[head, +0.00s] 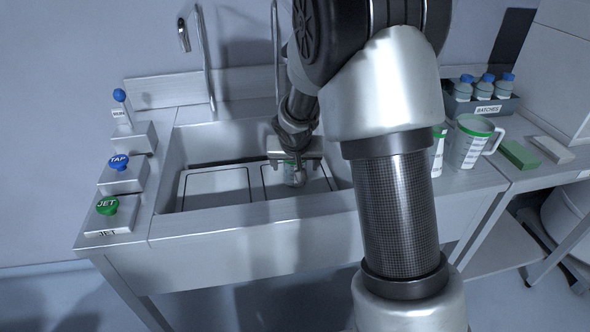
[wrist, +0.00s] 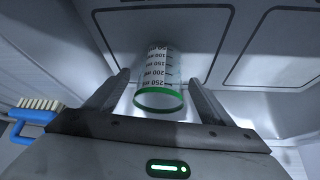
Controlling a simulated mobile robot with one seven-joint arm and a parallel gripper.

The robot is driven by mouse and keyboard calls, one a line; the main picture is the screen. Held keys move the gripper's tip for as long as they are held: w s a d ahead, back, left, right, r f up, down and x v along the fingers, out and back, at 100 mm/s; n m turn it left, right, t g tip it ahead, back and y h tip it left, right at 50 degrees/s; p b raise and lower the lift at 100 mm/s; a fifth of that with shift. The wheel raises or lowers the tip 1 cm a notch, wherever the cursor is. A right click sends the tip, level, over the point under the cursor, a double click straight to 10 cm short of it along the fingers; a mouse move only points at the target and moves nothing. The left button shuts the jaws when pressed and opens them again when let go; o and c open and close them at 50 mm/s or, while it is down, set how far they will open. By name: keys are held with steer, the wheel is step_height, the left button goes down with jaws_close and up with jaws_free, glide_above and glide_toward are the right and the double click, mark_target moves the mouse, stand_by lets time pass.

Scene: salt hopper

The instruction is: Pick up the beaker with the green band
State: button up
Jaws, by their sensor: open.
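The beaker with the green band (wrist: 160,75) is clear with printed volume marks. In the wrist view it shows ahead of and partly between the two open fingers of my gripper (wrist: 160,92), its green-banded end nearest me. No contact with the fingers is clear. In the head view my gripper (head: 292,165) is down inside the sink, over the right panel, and the beaker (head: 294,176) shows just below it, partly hidden by it.
The sink (head: 215,195) has rim walls close around my gripper. A brush with a blue handle (wrist: 38,115) is at left in the wrist view. Button boxes (head: 112,212) stand left of the sink. A green-rimmed jug (head: 470,145) and a bottle rack (head: 485,105) stand at right.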

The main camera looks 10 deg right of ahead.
steer(key=shift+x, duration=0.8)
steer(key=shift+w, duration=0.1)
steer(key=c, duration=1.3)
